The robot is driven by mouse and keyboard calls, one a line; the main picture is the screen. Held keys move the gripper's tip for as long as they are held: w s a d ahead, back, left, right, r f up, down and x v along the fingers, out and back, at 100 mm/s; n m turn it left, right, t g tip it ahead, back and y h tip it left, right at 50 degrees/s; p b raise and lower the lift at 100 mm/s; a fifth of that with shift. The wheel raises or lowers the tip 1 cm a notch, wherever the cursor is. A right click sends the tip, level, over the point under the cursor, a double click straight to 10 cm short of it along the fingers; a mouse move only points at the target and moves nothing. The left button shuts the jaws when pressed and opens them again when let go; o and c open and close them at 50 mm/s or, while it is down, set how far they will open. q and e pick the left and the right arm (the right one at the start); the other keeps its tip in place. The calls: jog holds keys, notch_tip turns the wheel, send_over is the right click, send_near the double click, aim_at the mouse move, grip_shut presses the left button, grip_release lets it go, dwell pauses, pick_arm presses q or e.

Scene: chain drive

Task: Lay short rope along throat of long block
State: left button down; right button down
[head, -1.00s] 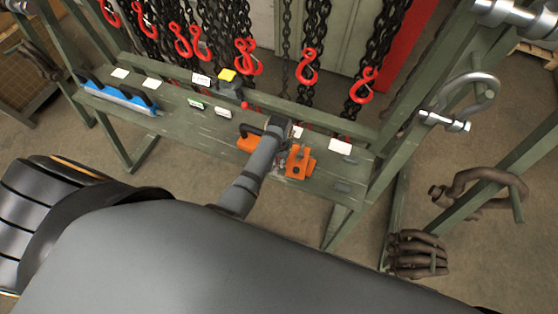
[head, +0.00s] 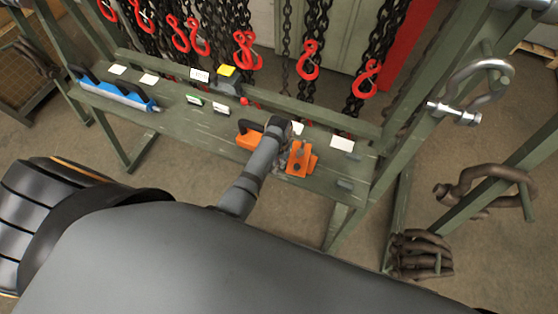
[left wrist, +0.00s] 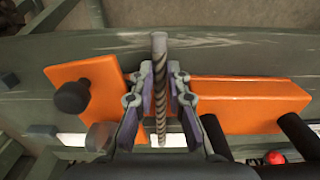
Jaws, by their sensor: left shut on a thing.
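My left gripper (left wrist: 160,88) is shut on the short rope (left wrist: 158,52), a thin twisted brown piece with a pale end. The rope runs lengthwise between the two fingers in the left wrist view, over the gap between two orange pieces. The long orange block (left wrist: 252,104) is to the right there, its near end by the right finger. A shorter orange block (left wrist: 74,76) with a dark knob is to the left. In the head view the long block (head: 249,142) is partly hidden by my arm, and the shorter block (head: 300,159) is to its right. The rope cannot be made out there.
The blocks rest on a green bench (head: 190,125). A blue tool (head: 118,93) lies at its left end. A yellow-topped box (head: 227,75) and red button (head: 244,100) are behind. Chains with red hooks (head: 308,65) hang at the back. A metal shackle (head: 480,90) is at the right.

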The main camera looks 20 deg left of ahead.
pick_arm(q)
jog(key=shift+f, duration=0.25)
jog(key=c, duration=1.3)
grip_release()
jog(key=shift+o, duration=0.2)
